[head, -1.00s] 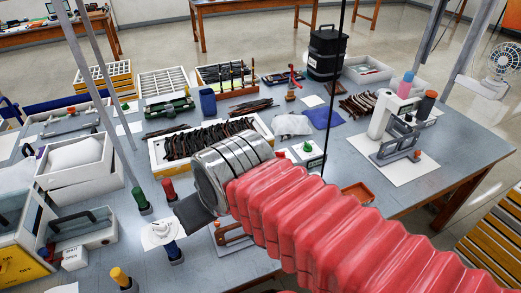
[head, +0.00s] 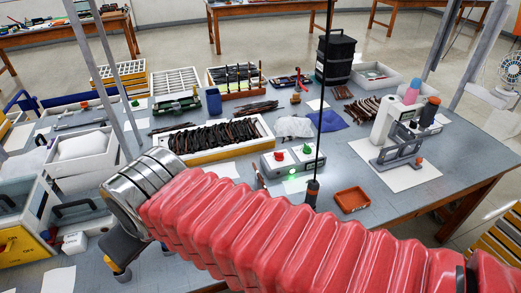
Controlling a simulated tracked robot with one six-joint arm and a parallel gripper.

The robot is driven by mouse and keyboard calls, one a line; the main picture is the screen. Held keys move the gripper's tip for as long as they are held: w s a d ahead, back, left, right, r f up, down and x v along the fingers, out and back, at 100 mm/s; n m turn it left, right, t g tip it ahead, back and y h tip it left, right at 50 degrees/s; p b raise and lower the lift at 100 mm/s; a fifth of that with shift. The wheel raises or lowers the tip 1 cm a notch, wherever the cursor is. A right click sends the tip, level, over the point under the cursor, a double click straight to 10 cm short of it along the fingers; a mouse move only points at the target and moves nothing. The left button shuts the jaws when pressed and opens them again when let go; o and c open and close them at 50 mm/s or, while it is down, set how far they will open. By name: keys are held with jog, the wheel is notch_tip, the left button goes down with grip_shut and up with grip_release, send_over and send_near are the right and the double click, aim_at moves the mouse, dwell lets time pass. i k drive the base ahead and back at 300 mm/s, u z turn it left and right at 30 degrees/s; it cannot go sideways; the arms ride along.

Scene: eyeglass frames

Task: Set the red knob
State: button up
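A red knob (head: 279,156) sits on top of a small grey-white box (head: 270,170) near the middle of the table. A green knob (head: 306,150) is beside it, and a green light (head: 292,172) glows on the box's front. My red-sleeved arm crosses the foreground just in front of the box. My gripper (head: 122,250) is a dark shape below the silver wrist at the lower left, far to the left of the red knob. Its fingers are mostly hidden or too small to tell open from shut.
A tray of dark eyeglass frames (head: 258,128) lies behind the box. An orange tray (head: 352,200) and a thin black pole (head: 313,190) stand to its right. A white machine (head: 396,125) is farther right. Blue and yellow-handled items sit close to my gripper.

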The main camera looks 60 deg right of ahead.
aim_at(279, 156)
jog(key=u, duration=0.2)
jog(key=k, duration=1.1)
jog(key=z, duration=0.95)
jog(key=i, duration=1)
jog(key=z, duration=0.05)
